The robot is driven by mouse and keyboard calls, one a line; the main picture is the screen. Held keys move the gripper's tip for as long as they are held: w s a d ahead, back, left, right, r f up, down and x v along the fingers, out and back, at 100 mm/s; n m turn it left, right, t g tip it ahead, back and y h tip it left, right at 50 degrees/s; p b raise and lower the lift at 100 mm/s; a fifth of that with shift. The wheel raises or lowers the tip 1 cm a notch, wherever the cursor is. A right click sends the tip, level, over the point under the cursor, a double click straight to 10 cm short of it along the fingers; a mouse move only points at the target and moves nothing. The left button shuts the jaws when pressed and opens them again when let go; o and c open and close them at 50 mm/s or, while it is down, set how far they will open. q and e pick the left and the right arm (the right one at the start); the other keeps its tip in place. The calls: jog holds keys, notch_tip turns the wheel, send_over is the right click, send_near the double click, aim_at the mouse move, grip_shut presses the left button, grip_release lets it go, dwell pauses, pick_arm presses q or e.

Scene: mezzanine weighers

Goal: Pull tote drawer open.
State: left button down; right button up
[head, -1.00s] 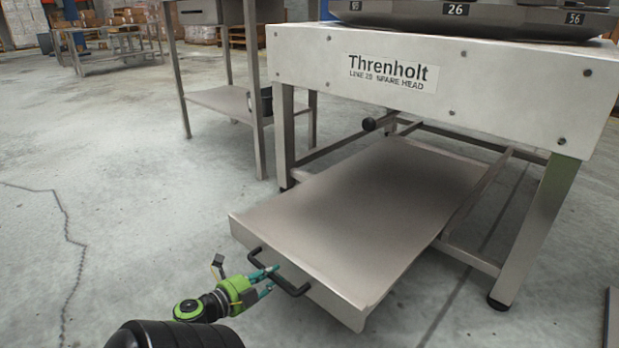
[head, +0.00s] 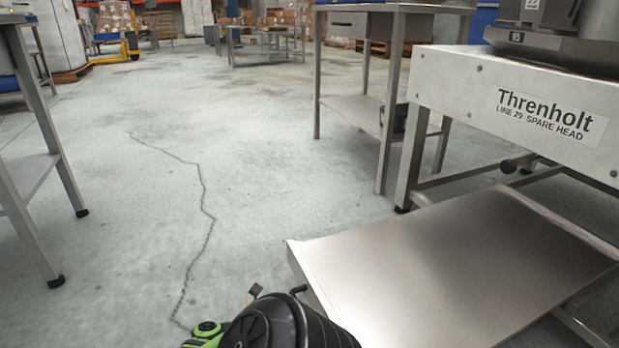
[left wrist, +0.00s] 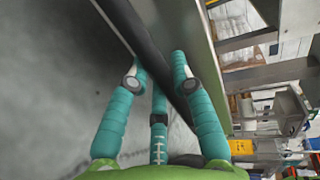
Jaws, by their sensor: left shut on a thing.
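The tote drawer (head: 440,262) is a flat, grey metal tray. It sticks out low from under the white Threnholt frame (head: 455,95), at the lower right of the head view. Its front panel (left wrist: 195,40) shows as a grey-green strip in the left wrist view. There, the black handle bar (left wrist: 138,32) runs between the teal fingers of my left gripper (left wrist: 158,75), which is shut on it. In the head view my own arm hides the handle and those fingers. My right gripper is in neither view.
A grey metal table (head: 355,112) stands behind the drawer, left of the Threnholt frame. Another metal stand (head: 38,165) is at the left edge. The cracked concrete floor (head: 130,235) between them is clear. Pallets of boxes are far back.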

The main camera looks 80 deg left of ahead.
pick_arm(q)
jog(key=c, duration=1)
grip_release()
jog(key=shift+c, duration=0.2)
jog(key=shift+s, duration=0.1)
jog(key=v, duration=1.2)
